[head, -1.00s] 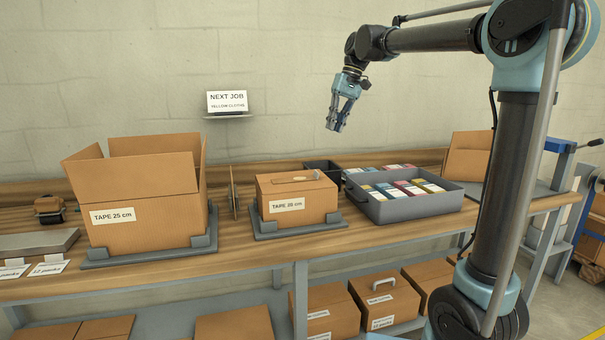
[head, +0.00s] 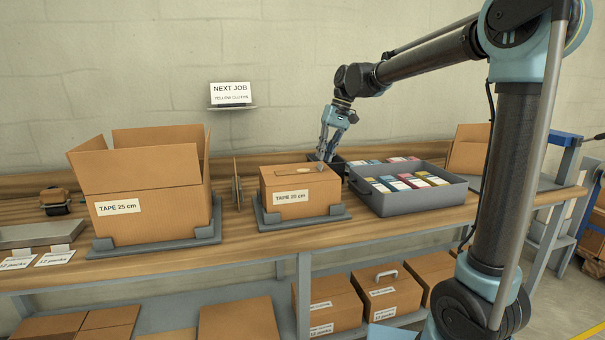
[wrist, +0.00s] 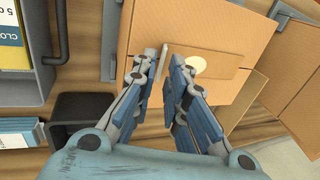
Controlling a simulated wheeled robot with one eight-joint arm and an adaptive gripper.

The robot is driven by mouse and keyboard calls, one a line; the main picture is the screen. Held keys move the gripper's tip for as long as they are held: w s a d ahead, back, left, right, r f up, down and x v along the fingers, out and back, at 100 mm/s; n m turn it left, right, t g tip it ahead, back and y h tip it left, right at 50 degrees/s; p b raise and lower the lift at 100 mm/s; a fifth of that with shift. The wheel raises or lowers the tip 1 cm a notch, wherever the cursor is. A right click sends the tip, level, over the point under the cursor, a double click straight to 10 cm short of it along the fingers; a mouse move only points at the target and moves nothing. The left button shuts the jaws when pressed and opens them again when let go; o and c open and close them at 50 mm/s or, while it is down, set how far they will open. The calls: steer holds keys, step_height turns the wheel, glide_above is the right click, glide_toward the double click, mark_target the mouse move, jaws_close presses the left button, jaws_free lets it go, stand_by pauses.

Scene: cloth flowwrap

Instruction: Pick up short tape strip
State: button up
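A thin pale upright edge (wrist: 165,58), which looks like the raised end of a tape strip, stands at the band's end. My gripper (head: 324,158) is over the back right of this box. In the wrist view my gripper (wrist: 165,60) has its two fingertips a small gap apart, either side of the pale edge. Contact with it is not clear.
A grey tray (head: 410,203) of cloth packs is right of the box, with a small dark bin (wrist: 80,118) behind it near my gripper. A large open box (head: 150,212) stands left, with a thin upright panel (head: 238,185) between the boxes.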

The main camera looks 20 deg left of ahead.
steer(key=shift+x, duration=1.6)
steer(key=shift+a, duration=0.1)
jaws_close()
step_height(320, 180, up, 10)
step_height(320, 180, up, 7)
stand_by(0.6)
